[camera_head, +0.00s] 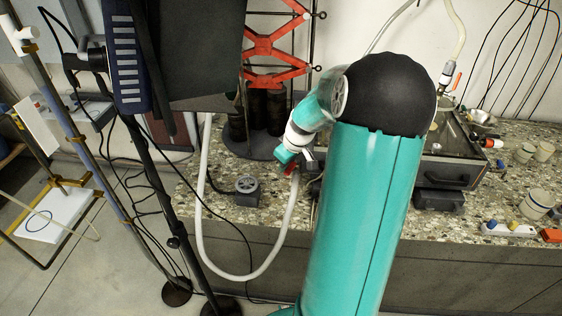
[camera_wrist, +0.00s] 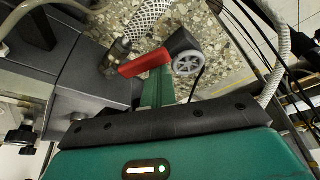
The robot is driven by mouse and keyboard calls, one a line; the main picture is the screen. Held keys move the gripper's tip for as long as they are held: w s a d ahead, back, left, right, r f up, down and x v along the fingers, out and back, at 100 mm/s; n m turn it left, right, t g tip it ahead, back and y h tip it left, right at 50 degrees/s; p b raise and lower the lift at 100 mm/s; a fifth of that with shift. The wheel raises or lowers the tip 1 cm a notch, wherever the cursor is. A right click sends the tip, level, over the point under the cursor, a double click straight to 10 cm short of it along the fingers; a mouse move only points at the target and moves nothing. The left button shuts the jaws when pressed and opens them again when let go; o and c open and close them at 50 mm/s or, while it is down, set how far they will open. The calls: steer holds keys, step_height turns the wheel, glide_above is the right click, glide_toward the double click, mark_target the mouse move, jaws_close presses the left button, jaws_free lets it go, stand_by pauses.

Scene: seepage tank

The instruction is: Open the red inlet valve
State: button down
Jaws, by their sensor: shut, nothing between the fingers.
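The red inlet valve handle (camera_wrist: 143,63) shows in the wrist view as a short red bar beside a metal fitting with a braided white hose, at the side of the dark tank (camera_wrist: 92,88). In the head view only a small red piece of it (camera_head: 290,170) shows beneath my wrist. My gripper (camera_wrist: 160,78) is shut and empty, its green fingers close together. The fingertips are at the right part of the red bar in the wrist view; I cannot tell whether they touch it. My arm hides much of the tank in the head view.
A small dark box with a grey wheel (camera_head: 247,185) stands on the speckled bench left of my gripper. A white hose (camera_head: 199,205) loops over the bench's front edge. Cups (camera_head: 538,200) and a power strip (camera_head: 508,229) lie at the right. A stand with a screen is at the left.

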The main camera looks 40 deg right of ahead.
steer(key=s+n, duration=0.1)
steer(key=n+y, duration=0.1)
steer(key=shift+s+d+n, duration=0.2)
steer(key=shift+s+n, duration=0.15)
steer(key=shift+n, duration=0.05)
steer(key=shift+s+d, duration=0.1)
steer(key=shift+s, duration=0.15)
steer(key=shift+s+d, duration=0.1)
steer(key=shift+w+a, duration=0.3)
steer(key=shift+w, duration=0.1)
steer(key=w+a, duration=0.2)
step_height(320, 180, up, 10)
steer(key=f, duration=0.1)
glide_above(288, 171)
steer(key=shift+d+r, duration=0.1)
steer(key=shift+r, duration=0.15)
stand_by(0.3)
